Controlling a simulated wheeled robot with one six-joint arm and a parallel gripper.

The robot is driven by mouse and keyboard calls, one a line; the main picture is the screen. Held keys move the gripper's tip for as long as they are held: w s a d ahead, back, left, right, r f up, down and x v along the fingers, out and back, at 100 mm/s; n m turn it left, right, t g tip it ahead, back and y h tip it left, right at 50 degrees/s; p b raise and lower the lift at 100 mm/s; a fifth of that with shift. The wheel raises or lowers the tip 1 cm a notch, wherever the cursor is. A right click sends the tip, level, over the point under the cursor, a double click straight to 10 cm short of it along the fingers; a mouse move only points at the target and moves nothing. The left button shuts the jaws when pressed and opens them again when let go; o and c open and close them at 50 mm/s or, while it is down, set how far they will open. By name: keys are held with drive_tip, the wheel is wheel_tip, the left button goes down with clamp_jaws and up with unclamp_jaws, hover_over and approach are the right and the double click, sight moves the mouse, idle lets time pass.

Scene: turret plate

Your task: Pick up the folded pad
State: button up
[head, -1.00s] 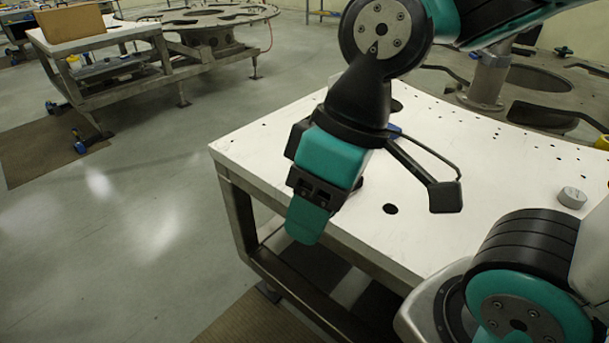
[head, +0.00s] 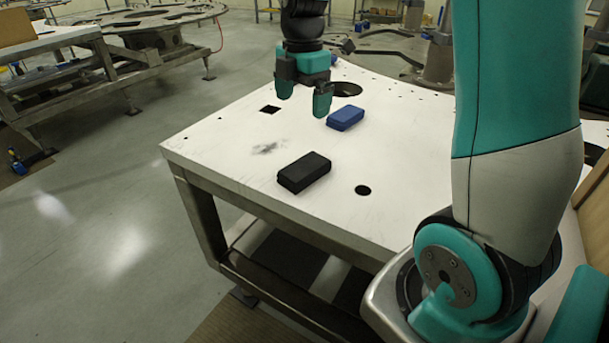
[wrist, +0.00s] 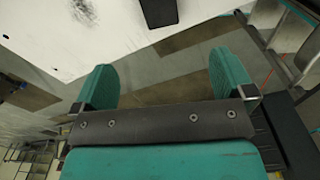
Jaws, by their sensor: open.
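Two flat, block-like things lie on the white table (head: 225,150). One is black (head: 304,173), near the table's front left edge. The other is blue (head: 345,118), farther back. Either could be the folded pad; I cannot tell which from their shape. My gripper (head: 303,97) is open and empty, fingers pointing down, above the table. In the head view it appears behind the black block and left of the blue block. In the wrist view, both teal fingers (wrist: 162,85) stand apart with nothing between them. The black block (wrist: 158,12) is cut off at the top edge there.
The table has a square hole (head: 270,109), a round hole (head: 362,190) and a larger dark opening (head: 346,89). A small blue thing (head: 333,60) shows partly behind my gripper. Another table with a round plate stands at the far left.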

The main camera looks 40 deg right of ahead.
drive_tip(key=d, duration=0.1)
drive_tip(key=p, duration=0.2)
hover_over(304, 165)
drive_tip(key=shift+n, duration=0.4)
wheel_tip(304, 165, down, 13)
drive_tip(key=shift+s+d+r, duration=0.15)
drive_tip(key=shift+r, duration=0.05)
drive_tip(key=shift+f+p, duration=0.55)
drive_tip(key=shift+f, duration=2.1)
drive_tip(key=c, duration=1)
